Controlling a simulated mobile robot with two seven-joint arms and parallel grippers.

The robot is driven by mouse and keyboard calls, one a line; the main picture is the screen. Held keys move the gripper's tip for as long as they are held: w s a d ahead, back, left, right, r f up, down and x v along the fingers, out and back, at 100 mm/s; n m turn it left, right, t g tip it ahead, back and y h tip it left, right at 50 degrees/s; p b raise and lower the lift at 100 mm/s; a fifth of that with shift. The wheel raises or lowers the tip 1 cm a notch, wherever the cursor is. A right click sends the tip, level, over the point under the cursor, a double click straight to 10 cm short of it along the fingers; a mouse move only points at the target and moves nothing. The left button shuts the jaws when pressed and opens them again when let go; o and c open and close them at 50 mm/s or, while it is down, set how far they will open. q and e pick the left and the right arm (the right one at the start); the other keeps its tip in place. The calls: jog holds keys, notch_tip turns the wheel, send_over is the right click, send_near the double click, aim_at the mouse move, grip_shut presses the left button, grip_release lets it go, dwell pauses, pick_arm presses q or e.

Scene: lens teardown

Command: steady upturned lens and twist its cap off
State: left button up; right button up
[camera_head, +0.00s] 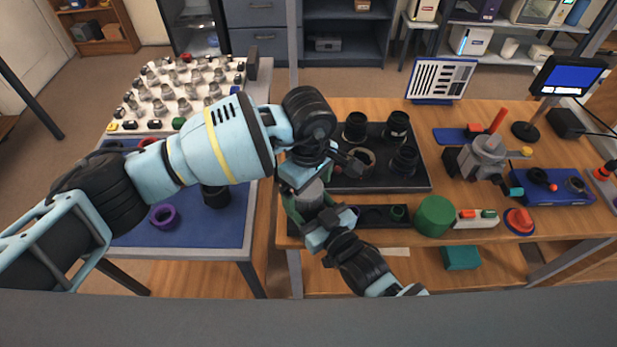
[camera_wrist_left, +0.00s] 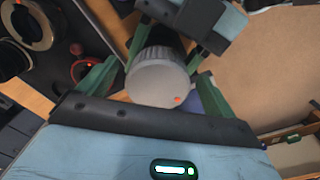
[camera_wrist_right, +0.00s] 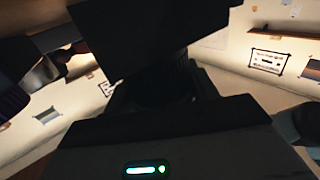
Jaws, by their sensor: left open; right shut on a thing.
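The upturned lens shows its grey ribbed round cap (camera_wrist_left: 160,78) in the left wrist view; its dark body shows just behind. In the head view the grey cap (camera_head: 309,192) is small between my two grippers. My left gripper (camera_wrist_left: 153,88) is open, its green fingers on either side of the cap, with no clear contact visible. In the head view my left gripper (camera_head: 305,185) is partly hidden by its own arm. My right gripper (camera_head: 318,218) is shut on the lens body from the near side. The right wrist view is mostly dark, and the grip is hard to see there.
A dark tray (camera_head: 420,178) with several black lens parts stands just behind the grippers. A blue mat (camera_head: 225,232) with a purple ring (camera_head: 163,216) lies on the left table.

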pick_arm(q)
jog(key=shift+c, duration=0.3)
pick_arm(e)
jog(key=shift+r, duration=0.1)
pick_arm(q)
jog(key=c, duration=1)
jog(key=shift+d+n, duration=0.1)
jog(key=shift+n, duration=1.2)
jog(key=shift+w+n, duration=0.15)
jog(key=shift+n, duration=1.15)
jog(key=shift+w+n, duration=0.1)
jog(key=shift+n, duration=1.2)
